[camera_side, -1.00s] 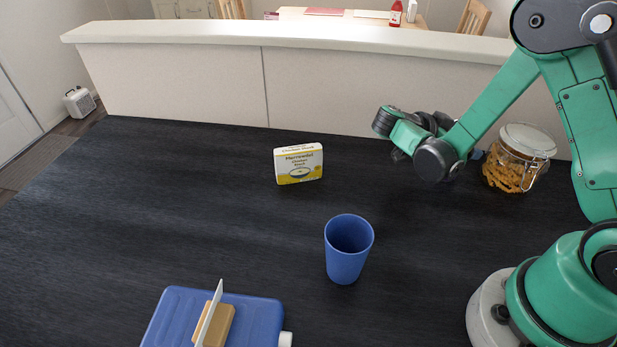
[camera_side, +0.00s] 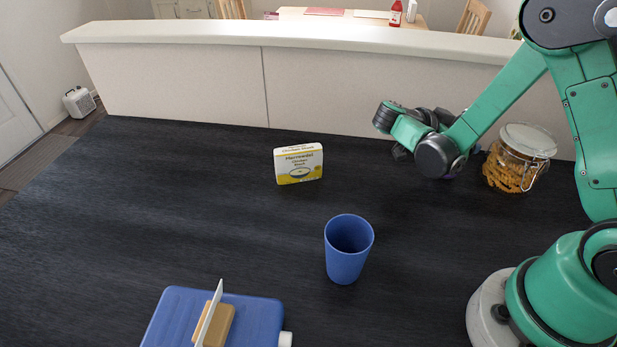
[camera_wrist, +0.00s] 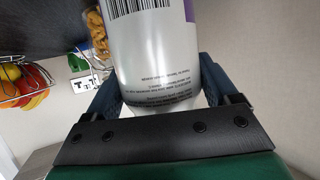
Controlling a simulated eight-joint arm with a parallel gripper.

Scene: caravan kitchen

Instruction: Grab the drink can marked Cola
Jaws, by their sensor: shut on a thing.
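In the wrist view a white or silver can (camera_wrist: 160,62) with purple patches, a barcode and small print stands between the two dark fingers of my gripper (camera_wrist: 162,88). The fingers are shut on its sides. No Cola mark shows on the side facing the camera. In the side view my gripper is at the back right of the table, and its fingers and the can are mostly hidden behind my own wrist. I cannot tell whether the can touches the table.
A glass jar (camera_side: 520,158) of orange-brown snacks stands close right of my gripper. A yellow-white box (camera_side: 298,164) stands to its left. A blue cup (camera_side: 347,252) is in front. The table's left is clear.

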